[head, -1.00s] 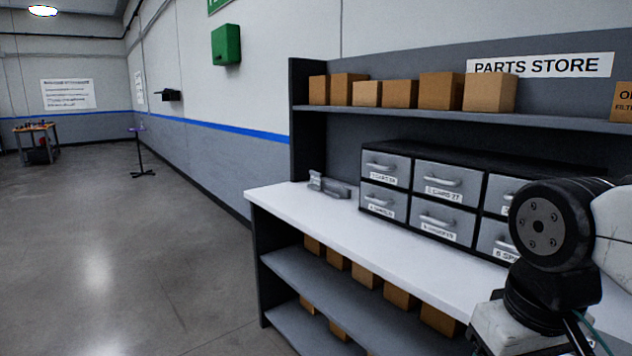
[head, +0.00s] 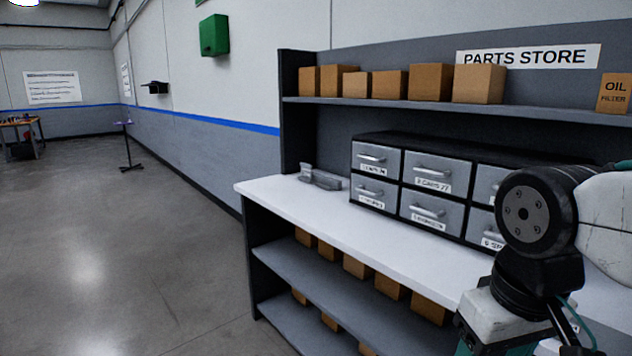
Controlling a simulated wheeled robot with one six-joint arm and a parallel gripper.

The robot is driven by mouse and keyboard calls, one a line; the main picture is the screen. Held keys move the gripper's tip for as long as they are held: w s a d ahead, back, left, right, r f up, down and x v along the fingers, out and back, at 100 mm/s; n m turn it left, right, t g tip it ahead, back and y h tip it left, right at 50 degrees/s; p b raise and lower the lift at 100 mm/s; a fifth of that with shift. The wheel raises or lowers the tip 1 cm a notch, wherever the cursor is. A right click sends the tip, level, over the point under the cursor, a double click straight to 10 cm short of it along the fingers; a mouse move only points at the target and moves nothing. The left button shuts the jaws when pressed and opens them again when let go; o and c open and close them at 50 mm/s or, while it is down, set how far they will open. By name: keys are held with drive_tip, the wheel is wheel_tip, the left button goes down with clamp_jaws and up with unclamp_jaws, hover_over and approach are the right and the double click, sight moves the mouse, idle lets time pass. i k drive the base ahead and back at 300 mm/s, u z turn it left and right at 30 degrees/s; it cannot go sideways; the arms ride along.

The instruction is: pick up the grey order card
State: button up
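I cannot make out a grey order card in the head view. A small grey metal object (head: 320,178), which looks like a vice or holder, stands on the white worktop (head: 290,208) near its left end. A grey drawer cabinet (head: 428,192) with labelled drawers stands on the worktop, and all drawers I can see are shut. Part of my arm covers its right side. My gripper is outside the view.
Several brown boxes (head: 429,82) line the upper shelf, with an oil filter box (head: 614,94) at right. More boxes sit on the lower shelves (head: 325,279). A thin stand (head: 128,147) and a workbench (head: 20,136) are far left. The floor (head: 130,250) at left is clear.

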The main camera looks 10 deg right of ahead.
sight(305, 169)
drive_tip(key=k, duration=0.6)
drive_tip(key=u, duration=0.65)
drive_tip(key=i, duration=1.6)
drive_tip(key=u, duration=0.65)
drive_tip(key=i, duration=1.9)
drive_tip(key=z, duration=0.25)
drive_tip(key=i, duration=1.3)
drive_tip(key=z, duration=1.75)
drive_tip(key=i, duration=1.15)
drive_tip(key=z, duration=0.9)
